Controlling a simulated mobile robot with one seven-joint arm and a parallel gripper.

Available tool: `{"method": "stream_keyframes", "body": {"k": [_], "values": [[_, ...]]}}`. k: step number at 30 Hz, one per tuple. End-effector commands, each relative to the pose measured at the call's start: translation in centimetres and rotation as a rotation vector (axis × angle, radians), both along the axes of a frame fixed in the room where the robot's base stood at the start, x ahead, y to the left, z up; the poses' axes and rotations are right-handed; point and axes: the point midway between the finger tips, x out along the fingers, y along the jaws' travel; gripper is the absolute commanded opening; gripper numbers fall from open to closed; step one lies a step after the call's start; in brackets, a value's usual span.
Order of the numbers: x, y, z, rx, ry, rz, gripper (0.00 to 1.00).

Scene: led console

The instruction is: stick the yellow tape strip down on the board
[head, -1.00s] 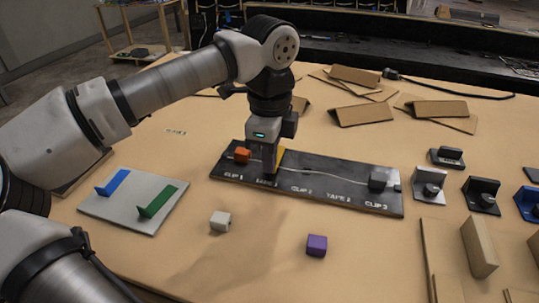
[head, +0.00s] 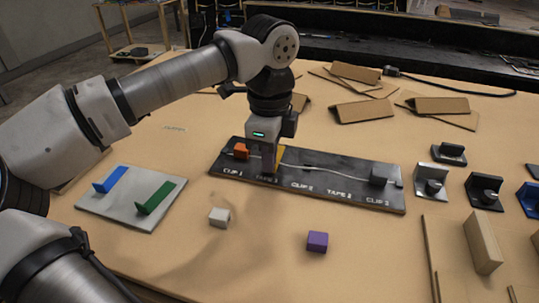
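The dark board (head: 333,199) lies on the table with slots marked CLIP and TAPE and a pale wire along it. My gripper (head: 269,168) points down at the first TAPE slot, its fingertips at or just above the board. The yellow tape strip (head: 280,154) shows only in part, just right of and behind the fingers. The rest of it is hidden, so I cannot tell whether it is held, or whether it lies flat. The finger gap is not visible.
An orange clip (head: 241,151) sits at the board's left end and a dark grey clip (head: 380,175) at its right. A grey plate (head: 125,212) holds blue and green strips. A white cube (head: 219,217) and purple cube (head: 317,242) lie in front.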

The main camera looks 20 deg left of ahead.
Motion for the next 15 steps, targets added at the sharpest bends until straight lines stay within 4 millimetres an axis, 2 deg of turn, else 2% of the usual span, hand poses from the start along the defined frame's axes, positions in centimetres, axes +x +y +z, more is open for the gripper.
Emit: {"method": "stream_keyframes", "body": {"k": [15], "values": [[0.00, 0.01, -0.65, 0.000, 0.000, 0.000, 0.00]]}}
